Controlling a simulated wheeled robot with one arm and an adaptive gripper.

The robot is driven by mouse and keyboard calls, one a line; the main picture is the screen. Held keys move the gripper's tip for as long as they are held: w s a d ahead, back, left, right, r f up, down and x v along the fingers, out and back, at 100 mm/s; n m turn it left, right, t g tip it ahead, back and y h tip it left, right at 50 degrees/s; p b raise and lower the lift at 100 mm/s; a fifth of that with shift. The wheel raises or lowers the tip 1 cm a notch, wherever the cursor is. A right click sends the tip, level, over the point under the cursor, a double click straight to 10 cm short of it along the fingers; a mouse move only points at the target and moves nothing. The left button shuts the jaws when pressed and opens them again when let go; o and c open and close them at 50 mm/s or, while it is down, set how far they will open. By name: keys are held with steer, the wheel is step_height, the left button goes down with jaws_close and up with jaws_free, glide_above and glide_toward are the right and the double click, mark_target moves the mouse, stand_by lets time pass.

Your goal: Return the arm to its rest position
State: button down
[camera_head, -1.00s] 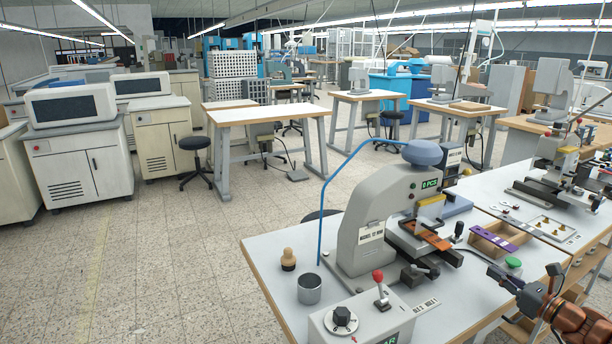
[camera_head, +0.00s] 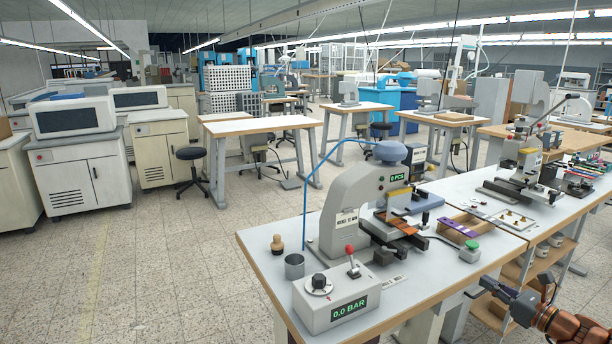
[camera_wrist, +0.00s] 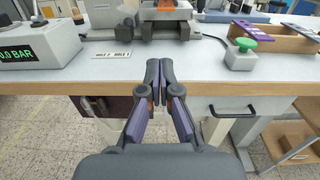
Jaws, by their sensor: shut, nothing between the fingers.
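My gripper (camera_wrist: 160,78) is shut and empty in the wrist view, its fingers together in front of the bench's front edge. In the head view my gripper (camera_head: 484,285) is at the lower right, off the front edge of the white-topped bench (camera_head: 425,290) and clear of it. The grey stamping press (camera_head: 343,205) stands on the bench, with an orange-brown piece (camera_head: 403,226) on its bed.
Open shelves (camera_head: 515,290) are below at right.

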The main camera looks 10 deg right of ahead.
steer(key=w+a+r+n+g+y+p, duration=0.1)
steer(key=w+a+r+n+g+y, duration=0.2)
steer(key=a, duration=0.7)
steer(key=a+r+n+g+y+p, duration=0.1)
steer(key=a+r+n+g+y, duration=0.4)
steer(key=a, duration=0.6)
steer(key=s+a+r+n+g+h+p, duration=0.1)
steer(key=s+a+n+g, duration=0.3)
steer(key=a, duration=0.6)
steer(key=s+a+r+n+g+h+p, duration=0.1)
steer(key=s+a+n+g, duration=0.1)
steer(key=s+a+n, duration=0.5)
steer(key=s+a+n+g+h+p, duration=0.2)
steer(key=s+a+n+g+h, duration=0.25)
steer(key=s+a+n, duration=0.6)
steer(key=s+d+n+h+p, duration=0.1)
steer(key=s+d+h, duration=0.2)
steer(key=s+d, duration=0.2)
steer(key=s+d+n+h+p, duration=0.1)
steer(key=s+d+h, duration=0.3)
steer(key=s, duration=0.5)
steer(key=shift+d+f+p, duration=0.3)
steer(key=shift+d+f, duration=0.1)
